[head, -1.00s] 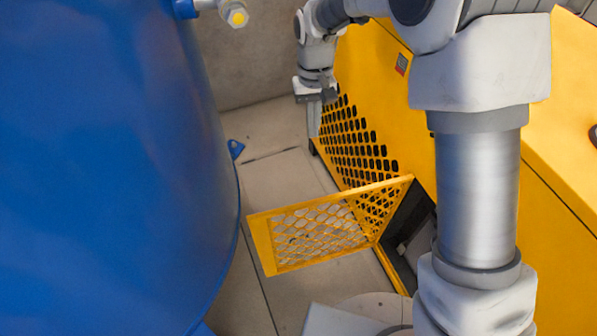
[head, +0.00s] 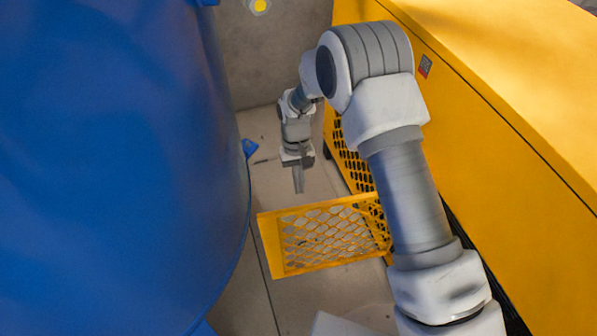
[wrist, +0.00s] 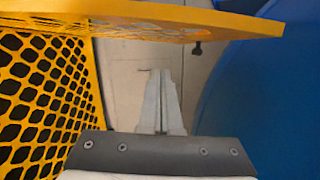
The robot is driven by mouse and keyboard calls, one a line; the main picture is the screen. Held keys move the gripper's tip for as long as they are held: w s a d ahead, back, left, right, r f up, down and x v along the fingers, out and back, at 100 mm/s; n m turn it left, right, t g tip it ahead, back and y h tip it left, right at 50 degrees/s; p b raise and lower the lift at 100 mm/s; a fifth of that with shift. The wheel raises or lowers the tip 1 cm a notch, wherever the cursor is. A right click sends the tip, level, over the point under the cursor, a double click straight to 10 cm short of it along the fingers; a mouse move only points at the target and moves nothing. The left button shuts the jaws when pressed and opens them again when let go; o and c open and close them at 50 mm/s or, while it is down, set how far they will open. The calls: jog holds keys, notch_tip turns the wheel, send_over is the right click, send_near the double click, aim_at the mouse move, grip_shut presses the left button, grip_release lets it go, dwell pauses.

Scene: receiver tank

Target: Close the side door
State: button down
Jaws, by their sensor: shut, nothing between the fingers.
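The side door (head: 322,236) is a yellow mesh panel. It stands open, sticking out from the yellow machine toward the blue tank. My gripper (head: 298,191) is shut and empty, pointing down on the far side of the door, close to its top edge. Whether it touches the door I cannot tell. In the wrist view my shut fingers (wrist: 162,98) point at the floor, and the door's yellow edge (wrist: 170,20) crosses the top of the picture. My arm hides the door's hinge side and most of the opening.
The yellow machine (head: 500,130) fills the right side, and its perforated side panel (wrist: 45,95) is at the left in the wrist view. The big blue tank (head: 110,170) bounds the left, also seen in the wrist view (wrist: 275,100). A narrow strip of concrete floor (head: 270,180) lies between them.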

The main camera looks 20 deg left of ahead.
jog(key=shift+s+d+f, duration=0.3)
jog(key=shift+s+d, duration=0.1)
jog(key=shift+s, duration=0.2)
jog(key=shift+s+d+f, duration=0.3)
jog(key=shift+s+d, duration=0.15)
jog(key=shift+s, duration=0.2)
jog(key=shift+s+d+f, duration=0.3)
jog(key=shift+s+d, duration=0.1)
jog(key=shift+s, duration=0.2)
jog(key=shift+s, duration=0.1)
